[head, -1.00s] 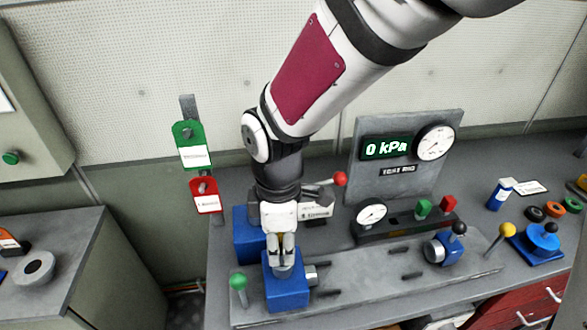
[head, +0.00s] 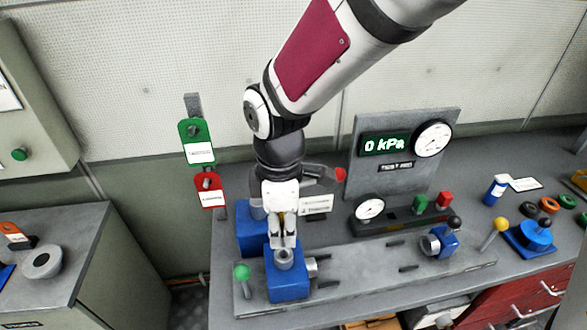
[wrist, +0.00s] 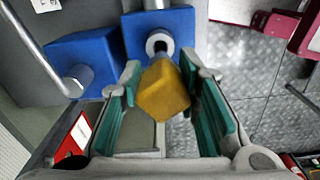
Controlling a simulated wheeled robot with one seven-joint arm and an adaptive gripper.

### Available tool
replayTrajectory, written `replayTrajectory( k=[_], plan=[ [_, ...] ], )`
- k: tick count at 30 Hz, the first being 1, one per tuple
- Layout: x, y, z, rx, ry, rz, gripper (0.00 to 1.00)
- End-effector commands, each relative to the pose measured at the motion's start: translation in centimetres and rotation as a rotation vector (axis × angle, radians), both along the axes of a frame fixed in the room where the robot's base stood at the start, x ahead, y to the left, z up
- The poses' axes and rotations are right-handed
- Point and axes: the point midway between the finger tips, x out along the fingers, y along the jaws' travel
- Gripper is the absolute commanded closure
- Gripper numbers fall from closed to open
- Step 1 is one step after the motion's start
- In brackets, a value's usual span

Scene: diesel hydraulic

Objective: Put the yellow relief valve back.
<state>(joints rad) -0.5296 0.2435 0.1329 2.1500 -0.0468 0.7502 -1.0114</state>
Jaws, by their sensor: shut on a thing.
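My gripper (head: 283,240) points down over the front blue block (head: 288,283) in the head view. The block has a grey round socket (head: 284,258) on top, visible just below my fingers. In the wrist view my gripper (wrist: 160,88) is shut on the yellow relief valve (wrist: 165,92), which looks like a yellow block between the green finger pads. The grey socket (wrist: 159,43) shows just beyond the valve in the wrist view, and the valve partly covers the view of it. Whether the valve's lower end touches the socket cannot be told.
A second blue block (head: 252,238) stands behind. A red-knobbed lever (head: 340,174) is close right of my wrist. A green-knobbed post (head: 241,272) stands left of the front block. Red (head: 209,190) and green tags (head: 196,142) hang at left. A gauge panel (head: 405,150) stands behind.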

Motion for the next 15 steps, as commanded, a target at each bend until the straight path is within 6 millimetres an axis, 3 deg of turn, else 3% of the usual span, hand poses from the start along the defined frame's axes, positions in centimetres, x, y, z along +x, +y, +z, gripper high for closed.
replayTrajectory(
  k=[6,15],
  plan=[
    [-0.1,0.0,1.5,0.000,-0.001,0.000,1.00],
    [0.0,0.0,1.5,0.000,0.000,0.000,1.00]
  ],
)
